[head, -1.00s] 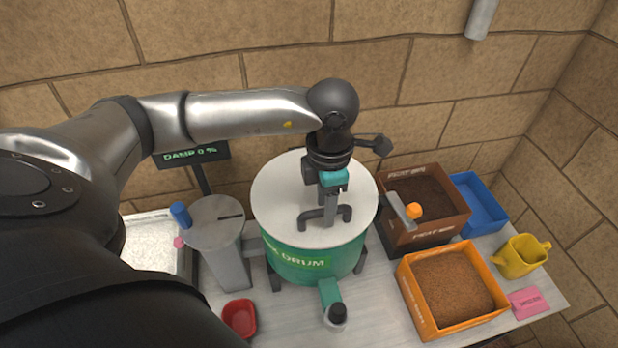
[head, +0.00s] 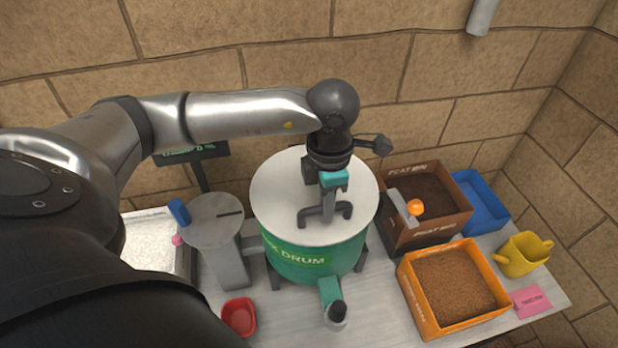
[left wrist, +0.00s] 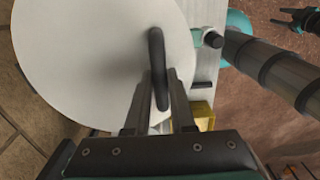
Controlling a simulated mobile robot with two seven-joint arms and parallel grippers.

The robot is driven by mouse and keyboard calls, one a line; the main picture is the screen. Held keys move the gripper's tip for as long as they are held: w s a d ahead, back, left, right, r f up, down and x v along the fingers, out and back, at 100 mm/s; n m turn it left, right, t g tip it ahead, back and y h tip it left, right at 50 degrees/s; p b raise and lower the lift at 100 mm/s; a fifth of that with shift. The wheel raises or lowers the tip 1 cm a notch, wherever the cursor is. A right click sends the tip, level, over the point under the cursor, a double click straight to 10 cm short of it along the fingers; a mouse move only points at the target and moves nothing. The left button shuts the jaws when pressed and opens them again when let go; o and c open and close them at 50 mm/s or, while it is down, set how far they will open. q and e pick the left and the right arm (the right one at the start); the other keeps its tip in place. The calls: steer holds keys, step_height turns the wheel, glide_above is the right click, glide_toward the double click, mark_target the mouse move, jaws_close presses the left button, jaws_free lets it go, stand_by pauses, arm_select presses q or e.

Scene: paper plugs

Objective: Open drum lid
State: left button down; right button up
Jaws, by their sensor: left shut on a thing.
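The green drum (head: 300,254) stands on the table with its round off-white lid (head: 283,195) on top. A dark bar handle (head: 343,211) rises from the lid. My left gripper (head: 328,212) reaches down over the lid and is shut on the handle. In the left wrist view the two fingers (left wrist: 158,103) lie on either side of the handle (left wrist: 156,50), over the pale lid (left wrist: 90,50). The lid sits flat on the drum, with no gap that I can see. My right gripper is not in the head view; dark jaws at the left wrist view's upper right may be it.
Right of the drum are a brown peat box (head: 385,228), an orange box (head: 415,305), a blue tray (head: 498,220) and a yellow jug (head: 524,257). Left are a grey hopper (head: 228,262) and a white-filled tray (head: 150,280). A red scoop (head: 239,317) lies in front.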

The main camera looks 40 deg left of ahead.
arm_select(q)
steer(key=shift+r, duration=0.1)
step_height(320, 180, up, 6)
steer(key=w+a+p, duration=0.1)
steer(key=a+p, duration=0.1)
steer(key=p, duration=0.1)
steer(key=shift+w+r, duration=0.2)
steer(key=shift+w, duration=0.1)
stand_by(0.4)
steer(key=w+a+r+p, duration=0.2)
steer(key=a+r, duration=0.1)
steer(key=r, duration=0.2)
steer(key=shift+w+r+p, duration=0.15)
steer(key=shift+w+p, duration=0.15)
steer(key=shift+p, duration=0.1)
steer(key=shift+a, duration=0.1)
